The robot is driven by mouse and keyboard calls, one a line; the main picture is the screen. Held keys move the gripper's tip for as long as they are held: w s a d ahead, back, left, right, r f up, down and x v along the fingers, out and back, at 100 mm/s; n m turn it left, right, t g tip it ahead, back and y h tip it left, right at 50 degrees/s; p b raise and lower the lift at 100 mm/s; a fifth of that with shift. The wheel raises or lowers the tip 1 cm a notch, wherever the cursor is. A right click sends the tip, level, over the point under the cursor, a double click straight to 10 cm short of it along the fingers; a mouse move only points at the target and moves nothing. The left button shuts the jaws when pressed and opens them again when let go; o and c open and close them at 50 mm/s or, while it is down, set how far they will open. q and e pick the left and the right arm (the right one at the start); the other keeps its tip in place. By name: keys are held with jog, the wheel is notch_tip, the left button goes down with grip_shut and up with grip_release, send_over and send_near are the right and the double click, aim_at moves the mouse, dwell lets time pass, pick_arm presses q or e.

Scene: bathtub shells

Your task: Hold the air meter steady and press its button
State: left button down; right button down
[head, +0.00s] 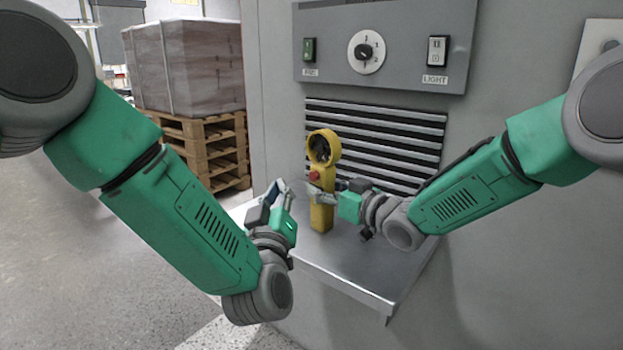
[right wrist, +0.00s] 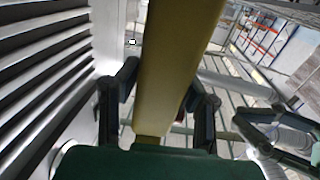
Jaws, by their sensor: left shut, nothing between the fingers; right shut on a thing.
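The yellow air meter (head: 321,215) stands upright on the metal shelf (head: 365,280) in the head view, with a round fan opening at its top. Its red button (head: 315,176) is on the front, below the fan. My right gripper (head: 322,196) is shut around the meter's body just below the button; the yellow body (right wrist: 178,70) runs between its fingers in the right wrist view. My left gripper (head: 281,186) is shut and empty, to the left of the meter, with its fingertips near button height and apart from it. The fingers hide a little of the body.
Behind the meter is a slatted vent (head: 385,135) in the grey wall. Above it is a control panel (head: 400,75) with a dial and switches. Wrapped boxes on wooden pallets (head: 212,145) stand at the back left. The front of the shelf is clear.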

jog(key=c, duration=1)
grip_release()
jog(key=shift+o, duration=0.2)
jog(key=shift+d, duration=0.1)
